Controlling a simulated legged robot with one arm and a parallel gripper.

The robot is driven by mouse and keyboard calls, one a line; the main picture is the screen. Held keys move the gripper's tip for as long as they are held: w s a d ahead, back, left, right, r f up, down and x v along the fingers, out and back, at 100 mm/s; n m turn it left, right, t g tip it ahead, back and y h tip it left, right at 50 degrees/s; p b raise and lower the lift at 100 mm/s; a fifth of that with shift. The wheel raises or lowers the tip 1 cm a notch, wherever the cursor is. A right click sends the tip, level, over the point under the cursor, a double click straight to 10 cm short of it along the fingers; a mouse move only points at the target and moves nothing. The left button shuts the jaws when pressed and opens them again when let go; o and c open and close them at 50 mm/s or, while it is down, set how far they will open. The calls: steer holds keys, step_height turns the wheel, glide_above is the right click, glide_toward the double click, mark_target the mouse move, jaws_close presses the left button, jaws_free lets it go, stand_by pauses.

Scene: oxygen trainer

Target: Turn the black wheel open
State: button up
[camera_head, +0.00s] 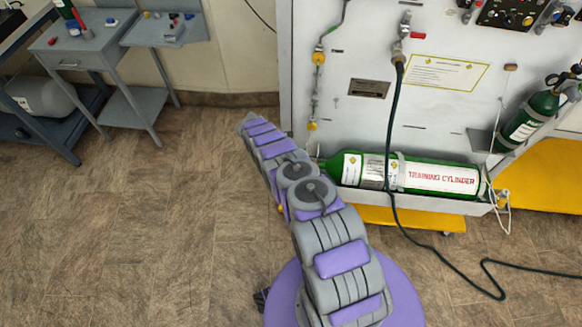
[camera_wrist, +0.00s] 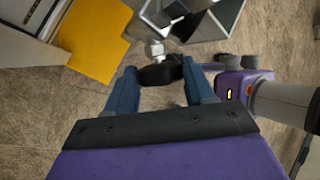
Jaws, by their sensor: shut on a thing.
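The black wheel (camera_wrist: 159,73) shows in the wrist view as a dark rounded knob with a pale metal fitting (camera_wrist: 157,48) just beyond it. My gripper (camera_wrist: 161,70) has its two blue fingers on either side of the wheel and is shut on it. In the head view a green cylinder (camera_head: 433,178) labelled "TRAINING CYLINDER" lies on its side on the panel's low shelf. Its left neck end is close to my arm. The wheel and my gripper cannot be made out in the head view, where my arm is in the way.
A white panel (camera_head: 345,120) with hoses and fittings stands behind the cylinder. A black hose (camera_head: 392,120) hangs down and runs over the floor at right. A second green cylinder (camera_head: 530,122) leans at right. Grey carts (camera_head: 92,48) stand at left. The floor at left is clear.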

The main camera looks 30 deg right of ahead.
steer(key=shift+w+r, duration=0.1)
steer(key=shift+w, duration=0.15)
steer(key=o, duration=1)
steer(key=shift+s, duration=0.1)
steer(key=shift+o, duration=0.2)
